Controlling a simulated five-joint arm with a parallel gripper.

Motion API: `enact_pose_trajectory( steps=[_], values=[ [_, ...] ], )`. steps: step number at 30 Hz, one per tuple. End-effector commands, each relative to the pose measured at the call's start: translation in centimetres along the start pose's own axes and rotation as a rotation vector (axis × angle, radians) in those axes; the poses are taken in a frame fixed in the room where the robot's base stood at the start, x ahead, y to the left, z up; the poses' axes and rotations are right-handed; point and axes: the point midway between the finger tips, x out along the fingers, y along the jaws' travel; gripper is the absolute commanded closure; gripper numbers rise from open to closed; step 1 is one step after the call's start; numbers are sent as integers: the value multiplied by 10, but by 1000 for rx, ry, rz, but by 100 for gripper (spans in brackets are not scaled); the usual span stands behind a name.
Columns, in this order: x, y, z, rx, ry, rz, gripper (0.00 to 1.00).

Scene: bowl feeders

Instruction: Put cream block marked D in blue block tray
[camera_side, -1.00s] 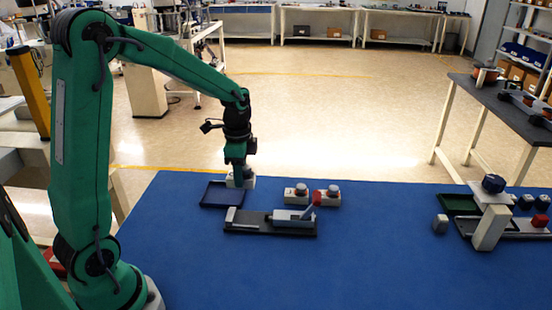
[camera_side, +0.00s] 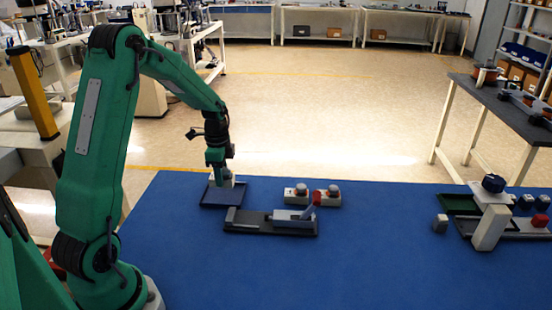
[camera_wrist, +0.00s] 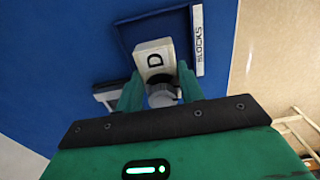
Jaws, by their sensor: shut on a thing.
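The cream block marked D (camera_wrist: 153,58) shows in the wrist view between the two fingertips of my gripper (camera_wrist: 160,92), which is shut on its round grey knob (camera_wrist: 162,94). In the side view my gripper (camera_side: 219,181) is over the blue block tray (camera_side: 236,196), with the pale block partly hidden behind the fingers. In the wrist view the tray (camera_wrist: 128,40) lies under and around the block, with a white BLOCKS label (camera_wrist: 198,40) along one edge. I cannot tell whether the block touches the tray floor.
A grey slide fixture (camera_side: 250,219) with a red-tipped lever (camera_side: 316,199) stands just in front of the tray. A second station (camera_side: 490,230) is at the far right. The middle mat (camera_side: 385,225) is clear.

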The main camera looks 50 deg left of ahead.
Motion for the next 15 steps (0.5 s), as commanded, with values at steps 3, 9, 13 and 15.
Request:
enact_pose_trajectory(
  steps=[3, 9, 13, 15],
  values=[
    [0, 0, 0, 0, 0, -1, 90],
    [16, 1, 0, 0, -1, 2, 90],
    [31, 1, 0, 0, -1, 2, 90],
    [37, 1, 0, -1, -1, 3, 90]
  ],
)
